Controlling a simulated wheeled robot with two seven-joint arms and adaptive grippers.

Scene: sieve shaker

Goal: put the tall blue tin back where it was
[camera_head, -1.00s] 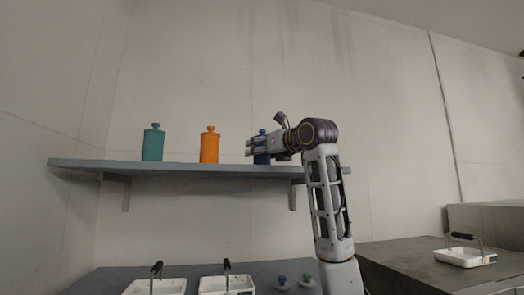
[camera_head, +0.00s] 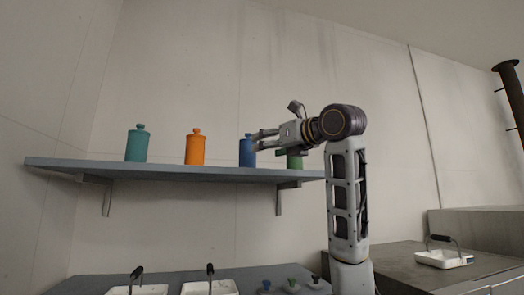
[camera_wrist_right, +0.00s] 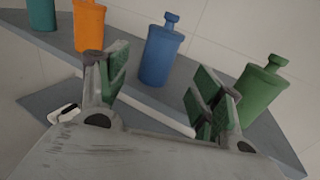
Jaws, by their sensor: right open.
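The tall blue tin (camera_head: 246,151) stands upright on the wall shelf, between the orange tin and the green tin. It also shows in the right wrist view (camera_wrist_right: 160,55), ahead of the fingers and apart from them. My right gripper (camera_head: 262,140) is open and empty, just right of the blue tin at shelf height. Its two fingers show in the wrist view (camera_wrist_right: 158,92) with free space between them. My left gripper is not in view.
The shelf (camera_head: 80,167) also bears a teal tin (camera_head: 138,143), an orange tin (camera_head: 195,147) and a green tin (camera_head: 295,160), partly hidden behind my gripper. Below are white trays with black handles (camera_head: 210,287). Another white tray (camera_head: 444,258) sits on the right counter.

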